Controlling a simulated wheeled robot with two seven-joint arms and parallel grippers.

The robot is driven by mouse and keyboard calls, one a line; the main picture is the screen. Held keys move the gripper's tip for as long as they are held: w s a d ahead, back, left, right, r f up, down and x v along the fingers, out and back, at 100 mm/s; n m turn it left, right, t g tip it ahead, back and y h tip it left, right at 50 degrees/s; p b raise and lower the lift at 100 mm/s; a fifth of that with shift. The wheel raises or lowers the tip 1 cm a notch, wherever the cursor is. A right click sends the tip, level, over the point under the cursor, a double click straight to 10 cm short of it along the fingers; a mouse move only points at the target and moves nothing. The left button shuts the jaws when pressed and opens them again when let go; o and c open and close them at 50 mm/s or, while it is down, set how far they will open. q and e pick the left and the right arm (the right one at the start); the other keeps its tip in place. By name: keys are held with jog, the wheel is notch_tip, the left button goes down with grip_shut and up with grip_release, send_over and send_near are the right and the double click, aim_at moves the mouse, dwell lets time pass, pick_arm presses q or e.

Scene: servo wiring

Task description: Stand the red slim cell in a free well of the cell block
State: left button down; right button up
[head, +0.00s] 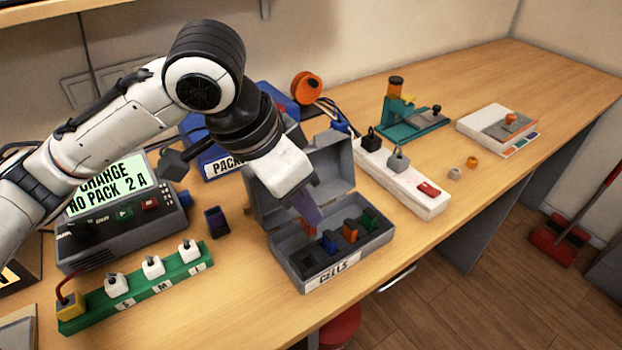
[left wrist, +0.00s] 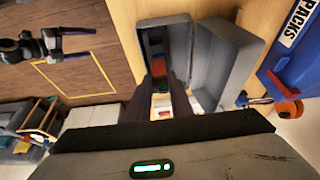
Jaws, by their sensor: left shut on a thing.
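The cell block is the open grey case (head: 291,262) labelled CELLS, with its lid tilted up behind. It also shows in the left wrist view (left wrist: 182,42). Blue (head: 330,241), orange (head: 350,231) and green (head: 368,219) cells stand in its wells. My left gripper (head: 308,214) points down over the rear of the case, shut on the red slim cell (head: 308,227). The cell's red part shows at the fingertips in the left wrist view (left wrist: 159,68). I cannot tell whether its lower end is in a well. My right gripper (left wrist: 88,44) is open and empty in the left wrist view.
A dark purple block (head: 216,222) stands left of the case. A green strip with white plugs (head: 153,266) and a charger (head: 150,225) lie further left. A white power strip (head: 425,197) is close on the right.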

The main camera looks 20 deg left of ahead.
aim_at(306, 234)
pick_arm(q)
jog(key=shift+s+f+b, duration=0.15)
jog(key=shift+f+b, duration=0.35)
jog(key=shift+f, duration=0.95)
jog(key=shift+s+f+b, duration=0.1)
jog(key=shift+f+b, duration=0.35)
jog(key=shift+f, duration=1)
pick_arm(e)
jog(key=shift+s+f, duration=0.25)
jog(key=shift+f, duration=0.35)
jog(key=shift+s+f, duration=0.2)
jog(key=shift+f, duration=0.35)
jog(key=shift+r, duration=0.1)
pick_arm(q)
jog(key=shift+r+p, duration=0.1)
jog(key=shift+p, duration=0.5)
pick_arm(e)
jog(key=shift+r, duration=0.5)
jog(key=shift+r, duration=0.2)
pick_arm(q)
jog(key=shift+p, duration=0.6)
pick_arm(e)
jog(key=shift+r, duration=0.4)
pick_arm(q)
jog(key=shift+f, duration=1.7)
pick_arm(e)
jog(key=shift+f, duration=0.25)
